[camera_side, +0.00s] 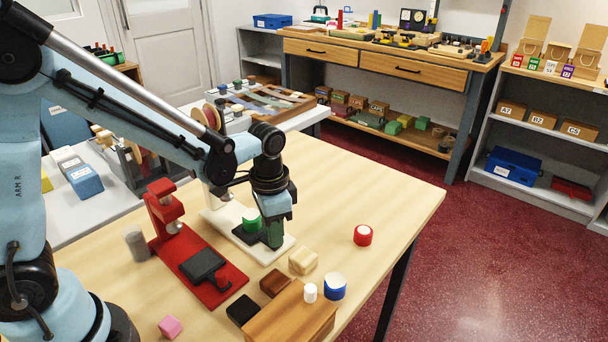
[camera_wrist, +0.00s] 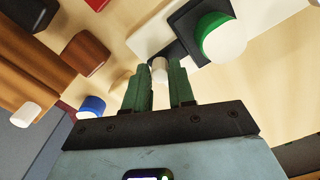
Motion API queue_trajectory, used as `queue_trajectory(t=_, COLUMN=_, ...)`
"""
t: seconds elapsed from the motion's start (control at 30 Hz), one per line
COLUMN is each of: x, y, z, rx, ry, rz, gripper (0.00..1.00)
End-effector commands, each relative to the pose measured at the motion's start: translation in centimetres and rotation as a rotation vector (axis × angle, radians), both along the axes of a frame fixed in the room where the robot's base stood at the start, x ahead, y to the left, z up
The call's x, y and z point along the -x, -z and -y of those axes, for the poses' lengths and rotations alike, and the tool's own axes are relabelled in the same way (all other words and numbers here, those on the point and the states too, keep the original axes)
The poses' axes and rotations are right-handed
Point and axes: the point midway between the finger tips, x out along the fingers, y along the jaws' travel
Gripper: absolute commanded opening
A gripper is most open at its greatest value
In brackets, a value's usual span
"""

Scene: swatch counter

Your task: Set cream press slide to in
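The cream press (camera_side: 268,253) stands on the wooden table behind the red press. Its black slide (camera_side: 240,236) carries a green round piece with a pale face (camera_side: 251,225). In the wrist view the black slide (camera_wrist: 186,24) with the green piece (camera_wrist: 222,38) is at upper right, above the cream base (camera_wrist: 150,32). My gripper (camera_side: 272,243) is low at the slide's near right side. Its green fingers (camera_wrist: 160,75) stand on either side of a small pale knob (camera_wrist: 158,68). I cannot tell whether they touch it. The arm hides part of the cream press's upright.
The red press (camera_side: 222,288) with its black slide (camera_side: 202,265) is close on the left.

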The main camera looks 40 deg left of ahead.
Motion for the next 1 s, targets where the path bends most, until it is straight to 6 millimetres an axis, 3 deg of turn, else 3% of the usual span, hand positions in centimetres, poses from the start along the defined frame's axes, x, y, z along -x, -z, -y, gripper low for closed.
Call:
queue_trajectory(t=0.03, x=0.0, y=0.0, z=0.0, rx=0.000, ry=0.000, rz=0.000, gripper=0.16)
queue_trajectory(t=0.13, x=0.0, y=0.0, z=0.0, rx=0.000, ry=0.000, rz=0.000, gripper=0.01)
queue_trajectory(t=0.17, x=0.0, y=0.0, z=0.0, rx=0.000, ry=0.000, rz=0.000, gripper=0.00)
queue_trajectory(t=0.43, x=0.0, y=0.0, z=-0.1, rx=0.000, ry=-0.001, rz=0.000, gripper=0.00)
queue_trajectory(t=0.7, x=-0.1, y=0.0, z=-3.7, rx=0.000, ry=-0.005, rz=0.000, gripper=0.00)
queue_trajectory(t=1.0, x=-0.1, y=0.0, z=-4.3, rx=0.000, ry=0.000, rz=0.001, gripper=0.00)
